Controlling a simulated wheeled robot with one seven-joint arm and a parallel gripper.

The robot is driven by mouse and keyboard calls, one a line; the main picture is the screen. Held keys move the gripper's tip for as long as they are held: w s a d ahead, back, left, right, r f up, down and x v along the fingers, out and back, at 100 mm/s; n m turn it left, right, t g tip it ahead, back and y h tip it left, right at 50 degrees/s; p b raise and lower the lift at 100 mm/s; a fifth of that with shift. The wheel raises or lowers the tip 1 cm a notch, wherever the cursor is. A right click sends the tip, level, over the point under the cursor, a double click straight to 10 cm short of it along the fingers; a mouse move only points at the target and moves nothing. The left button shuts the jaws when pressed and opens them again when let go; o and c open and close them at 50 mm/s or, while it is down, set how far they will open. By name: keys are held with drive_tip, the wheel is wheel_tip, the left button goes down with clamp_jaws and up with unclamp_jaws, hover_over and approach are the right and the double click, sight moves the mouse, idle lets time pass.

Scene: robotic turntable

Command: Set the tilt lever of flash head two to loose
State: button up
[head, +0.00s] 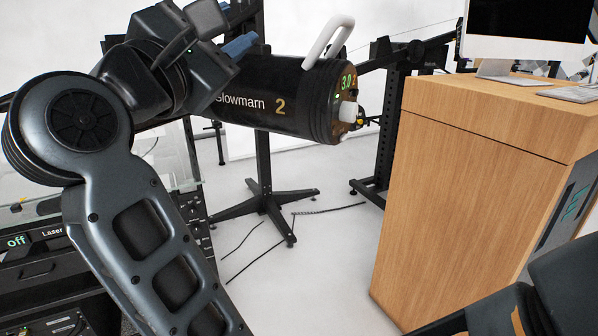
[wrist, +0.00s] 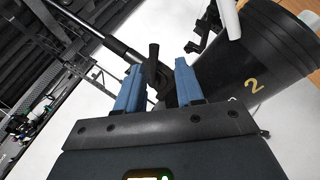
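Flash head two (head: 285,98) is a black cylinder marked "Glowmarn 2", with a white handle on top and a green "3.0" readout on its end. It also shows at the right of the wrist view (wrist: 262,50). In the wrist view, a black lever (wrist: 152,62), apparently its tilt lever, stands between the two blue fingers of my gripper (wrist: 157,68). The fingers are apart, with gaps beside the lever; contact is not clear. In the head view, a blue part of my gripper (head: 240,45) shows above the flash head's rear, and my arm hides the lever.
A wooden desk (head: 470,190) with a monitor (head: 530,28) stands at the right. A black stand (head: 265,180) with spread feet is below the flash head, with cables on the white floor. Black equipment (head: 45,290) is at the lower left. Open floor lies between stand and desk.

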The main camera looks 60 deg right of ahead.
drive_tip(key=s+a+f+m+t+y+p, duration=0.3)
drive_tip(key=s+a+f+m+t+y, duration=0.2)
drive_tip(key=s+f+m+t+y, duration=0.2)
drive_tip(key=s+a+f+m+t+y+p, duration=0.3)
drive_tip(key=s+a+f+m+t+y, duration=0.2)
drive_tip(key=s+f+m+t+y, duration=0.3)
drive_tip(key=shift+s+a+f+m+t+y, duration=0.15)
drive_tip(key=shift+f+m+t+y, duration=1.75)
drive_tip(key=shift+f+t, duration=0.85)
